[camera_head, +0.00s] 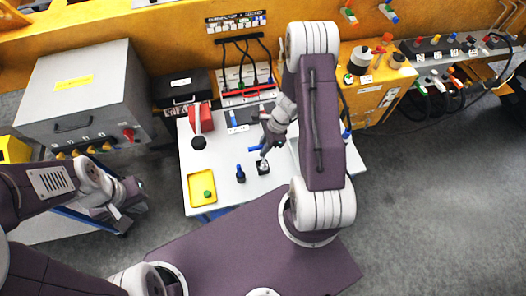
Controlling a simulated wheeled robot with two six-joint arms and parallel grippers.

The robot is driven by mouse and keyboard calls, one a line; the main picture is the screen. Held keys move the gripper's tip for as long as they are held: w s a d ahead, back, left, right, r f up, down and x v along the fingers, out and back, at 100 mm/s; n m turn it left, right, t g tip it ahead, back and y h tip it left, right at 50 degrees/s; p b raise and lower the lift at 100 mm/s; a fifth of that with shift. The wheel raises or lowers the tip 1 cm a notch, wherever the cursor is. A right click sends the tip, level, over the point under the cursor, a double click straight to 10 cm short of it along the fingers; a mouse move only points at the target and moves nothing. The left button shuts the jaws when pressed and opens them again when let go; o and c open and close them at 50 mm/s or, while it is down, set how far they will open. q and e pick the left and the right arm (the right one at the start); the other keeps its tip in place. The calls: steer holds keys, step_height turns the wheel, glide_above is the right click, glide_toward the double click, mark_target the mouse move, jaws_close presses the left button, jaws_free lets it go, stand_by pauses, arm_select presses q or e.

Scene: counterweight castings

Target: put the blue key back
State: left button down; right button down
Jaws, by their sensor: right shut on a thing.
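My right gripper (266,151) reaches down over the white table (222,162) and is shut on a small blue piece (255,148), which looks like the blue key and sticks out to the left of the fingertips. Just below the fingertips is a small black block (263,168); I cannot tell whether the piece touches it. Left of it stands another black block with an upright blue part (240,173). My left gripper (128,194) is low at the left, off the table, and its fingers are too unclear to read.
A yellow tray (193,202) with a green piece (207,193) lies at the table's front left. A red object (201,117) stands at the back left, near a rack with black cables (246,84). A large grey box (80,95) is at left. Grey floor is clear at right.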

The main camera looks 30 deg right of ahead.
steer(key=shift+s+f, duration=0.15)
steer(key=shift+f, duration=0.45)
steer(key=shift+s+f, duration=0.15)
steer(key=shift+f, duration=0.4)
steer(key=shift+s+f, duration=0.15)
steer(key=shift+f, duration=0.05)
steer(key=shift+s, duration=0.1)
steer(key=c, duration=1.4)
jaws_free()
arm_select(q)
steer(key=shift+d+f, duration=0.1)
arm_select(e)
steer(key=shift+o, duration=0.2)
steer(key=shift+w+d, duration=0.1)
steer(key=shift+w, duration=0.3)
arm_select(q)
steer(key=shift+s, duration=0.1)
